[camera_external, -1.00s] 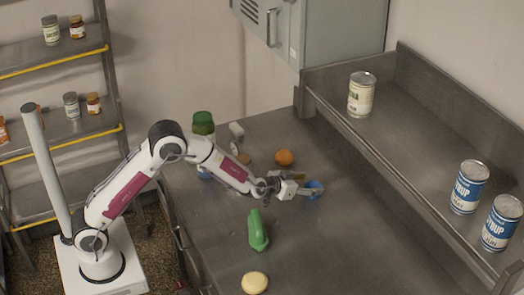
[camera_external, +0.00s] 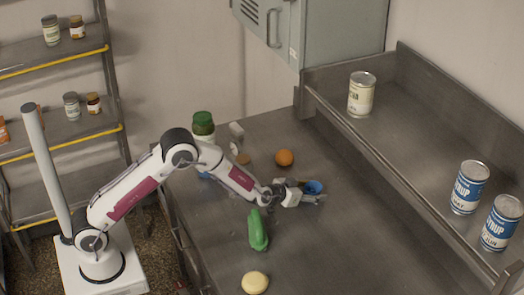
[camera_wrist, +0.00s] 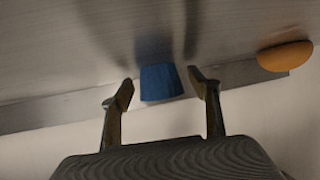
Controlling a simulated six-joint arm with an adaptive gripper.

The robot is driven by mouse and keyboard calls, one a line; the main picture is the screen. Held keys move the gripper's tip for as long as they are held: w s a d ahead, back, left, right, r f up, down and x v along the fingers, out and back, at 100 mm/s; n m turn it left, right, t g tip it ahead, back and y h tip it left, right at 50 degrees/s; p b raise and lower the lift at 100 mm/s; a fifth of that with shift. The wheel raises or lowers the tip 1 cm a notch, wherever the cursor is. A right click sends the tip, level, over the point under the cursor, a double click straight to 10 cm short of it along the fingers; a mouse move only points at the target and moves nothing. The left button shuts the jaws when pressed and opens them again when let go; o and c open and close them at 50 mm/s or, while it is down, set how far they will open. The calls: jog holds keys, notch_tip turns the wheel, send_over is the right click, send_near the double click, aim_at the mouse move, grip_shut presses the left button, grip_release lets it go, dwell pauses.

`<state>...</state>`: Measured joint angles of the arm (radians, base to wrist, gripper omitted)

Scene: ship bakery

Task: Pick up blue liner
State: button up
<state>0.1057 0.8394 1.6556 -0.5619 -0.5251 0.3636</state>
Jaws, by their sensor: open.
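The blue liner (camera_external: 313,187) is a small blue cup on the steel table. In the wrist view the blue liner (camera_wrist: 161,82) lies ahead, between the two fingers and a little beyond their tips. My gripper (camera_external: 311,197) is low over the table beside the liner, on its near side in the external view. In the wrist view my gripper (camera_wrist: 160,92) is open, with a gap on each side of the liner. I cannot tell whether a finger touches it.
A green object (camera_external: 258,230) and a pale round item (camera_external: 255,283) lie nearer. A green-lidded jar (camera_external: 203,124) stands at the back left. A raised shelf (camera_external: 420,145) borders the right.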

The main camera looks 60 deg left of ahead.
jog(key=shift+w+a+f, duration=0.1)
jog(key=shift+w+f, duration=0.05)
jog(key=shift+w, duration=0.1)
dwell(0.4)
jog(key=c, duration=0.8)
